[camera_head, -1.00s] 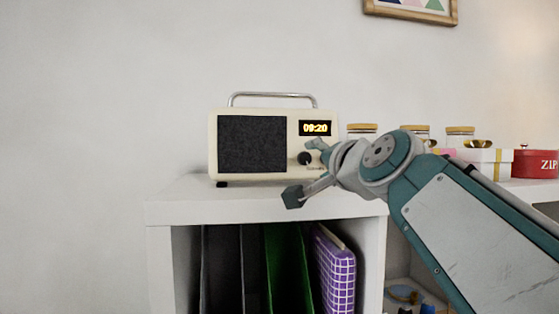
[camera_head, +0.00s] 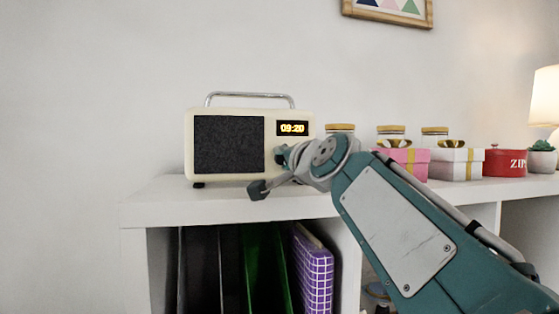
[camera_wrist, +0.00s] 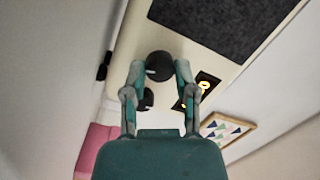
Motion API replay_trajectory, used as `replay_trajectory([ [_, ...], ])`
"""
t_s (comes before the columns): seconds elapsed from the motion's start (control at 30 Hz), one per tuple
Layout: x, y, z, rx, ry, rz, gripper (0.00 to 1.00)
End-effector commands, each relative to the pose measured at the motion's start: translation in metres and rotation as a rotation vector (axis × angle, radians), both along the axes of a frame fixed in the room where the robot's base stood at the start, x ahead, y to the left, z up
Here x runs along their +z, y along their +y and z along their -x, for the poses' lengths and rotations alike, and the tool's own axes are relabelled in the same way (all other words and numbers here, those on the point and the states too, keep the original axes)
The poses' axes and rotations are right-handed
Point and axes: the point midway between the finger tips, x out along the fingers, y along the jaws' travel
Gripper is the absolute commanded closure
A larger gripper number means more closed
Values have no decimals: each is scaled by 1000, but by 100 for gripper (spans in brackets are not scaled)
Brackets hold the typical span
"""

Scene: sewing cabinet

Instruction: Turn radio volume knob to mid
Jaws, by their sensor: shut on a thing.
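The cream radio (camera_head: 228,181) stands on the white shelf top, with a dark speaker panel and a lit display (camera_head: 292,128). In the wrist view, a black round knob (camera_wrist: 159,65) on the radio's front sits between my gripper's (camera_wrist: 160,70) fingertips, which are shut on it. A second, smaller dark round part (camera_wrist: 146,100) lies between the fingers, closer to my palm. In the head view my gripper (camera_head: 270,171) is at the radio's lower right front and hides the knob area. The knob's pointer mark cannot be read.
Jars with wooden lids (camera_head: 391,130), a pink gift box (camera_head: 412,162), a white gift box (camera_head: 455,164) and a red tin (camera_head: 504,162) stand to the right. A lamp (camera_head: 546,97) is at the far right. Folders (camera_head: 262,270) fill the compartment below.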

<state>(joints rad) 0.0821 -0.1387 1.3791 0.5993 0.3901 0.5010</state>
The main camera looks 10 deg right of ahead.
Motion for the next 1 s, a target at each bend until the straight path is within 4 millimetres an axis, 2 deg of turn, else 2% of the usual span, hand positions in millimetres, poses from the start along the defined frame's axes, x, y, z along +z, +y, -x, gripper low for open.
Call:
replay_trajectory([
  [0.13,-1,0,-1,0,3,-36,100],
  [0.43,-3,0,-1,1,6,-283,100],
  [0.77,-4,1,-1,2,9,-309,100],
  [0.8,-4,1,-1,2,9,-308,54],
  [0.87,-4,1,-1,2,9,-308,28],
  [1.0,-3,0,-1,2,6,-307,28],
])
